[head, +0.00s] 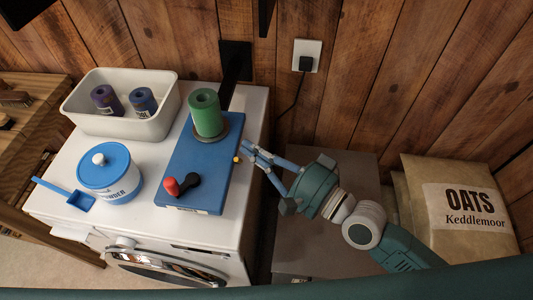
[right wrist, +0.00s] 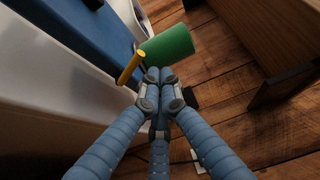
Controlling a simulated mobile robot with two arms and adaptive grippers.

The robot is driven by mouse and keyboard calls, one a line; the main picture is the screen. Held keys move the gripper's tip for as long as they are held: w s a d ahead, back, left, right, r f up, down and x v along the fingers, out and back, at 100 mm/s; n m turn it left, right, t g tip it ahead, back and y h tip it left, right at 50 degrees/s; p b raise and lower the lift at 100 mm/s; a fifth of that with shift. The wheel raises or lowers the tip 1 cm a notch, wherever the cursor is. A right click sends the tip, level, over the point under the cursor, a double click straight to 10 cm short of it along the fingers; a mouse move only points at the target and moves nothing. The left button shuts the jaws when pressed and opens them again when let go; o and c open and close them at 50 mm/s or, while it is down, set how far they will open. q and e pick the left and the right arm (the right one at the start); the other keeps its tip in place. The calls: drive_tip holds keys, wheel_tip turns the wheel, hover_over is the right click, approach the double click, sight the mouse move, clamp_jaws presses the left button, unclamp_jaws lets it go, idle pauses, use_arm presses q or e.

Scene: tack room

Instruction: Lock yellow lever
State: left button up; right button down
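The yellow lever (right wrist: 131,66) sticks out from the side of the blue box in the right wrist view. In the head view only its small yellow end (head: 237,159) shows at the box's right edge. The blue box (head: 203,160) lies on the white machine and carries a green cylinder (head: 207,113) and a black lever with a red knob (head: 172,186). My right gripper (head: 246,150) is beside the box's right side. In the right wrist view its fingertips (right wrist: 160,76) are together, just right of the lever, with nothing seen between them. My left gripper is not in view.
A white bin (head: 122,122) with two dark cylinders stands at the machine's back left. A blue-lidded tub (head: 106,168) and a blue scoop (head: 78,201) are at front left. A wall plug (head: 306,62) and cord are behind my right gripper.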

drive_tip(key=v, duration=1.2)
drive_tip(key=shift+a+r, duration=0.1)
